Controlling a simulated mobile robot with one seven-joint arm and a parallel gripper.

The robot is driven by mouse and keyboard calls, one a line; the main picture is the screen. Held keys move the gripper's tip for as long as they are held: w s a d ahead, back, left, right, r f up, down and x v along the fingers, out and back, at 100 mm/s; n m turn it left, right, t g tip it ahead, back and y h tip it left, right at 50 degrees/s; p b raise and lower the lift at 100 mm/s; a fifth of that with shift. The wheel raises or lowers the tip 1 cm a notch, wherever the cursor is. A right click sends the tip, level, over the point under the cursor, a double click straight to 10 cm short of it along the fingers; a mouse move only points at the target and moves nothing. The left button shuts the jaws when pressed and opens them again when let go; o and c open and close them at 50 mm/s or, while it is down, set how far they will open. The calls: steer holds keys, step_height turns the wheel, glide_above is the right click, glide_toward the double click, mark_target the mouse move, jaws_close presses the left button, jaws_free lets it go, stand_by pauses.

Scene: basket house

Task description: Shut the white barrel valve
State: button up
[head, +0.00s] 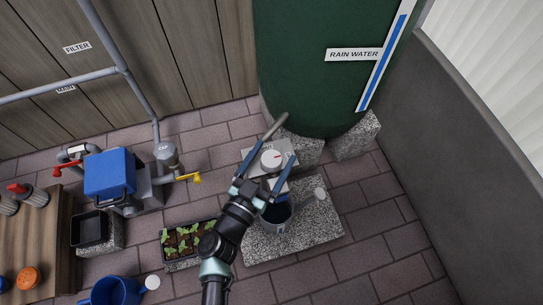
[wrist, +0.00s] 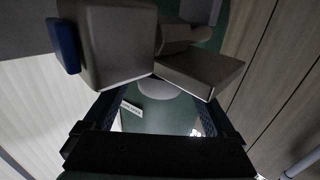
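The white round valve knob (head: 271,158) sits on a pale grey block in front of the green rain barrel (head: 310,70), in the head view. My gripper (head: 266,165) is open, with one dark finger to each side of the knob in that view. I cannot tell whether the fingers touch it. In the wrist view my open fingers (wrist: 155,105) frame a pale round shape (wrist: 158,88), probably the knob's face. Large grey blocky parts (wrist: 120,45) stand close in front of that camera. The knob's exact turn is unclear.
A grey pipe (head: 275,126) sticks out by the barrel. A watering can (head: 276,217) stands on a stone slab (head: 285,245) under my gripper. A seedling tray (head: 185,238) and a blue pump (head: 110,174) with red and yellow handles are left. A grey wall (head: 440,140) bounds the right.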

steer(key=c, duration=1.3)
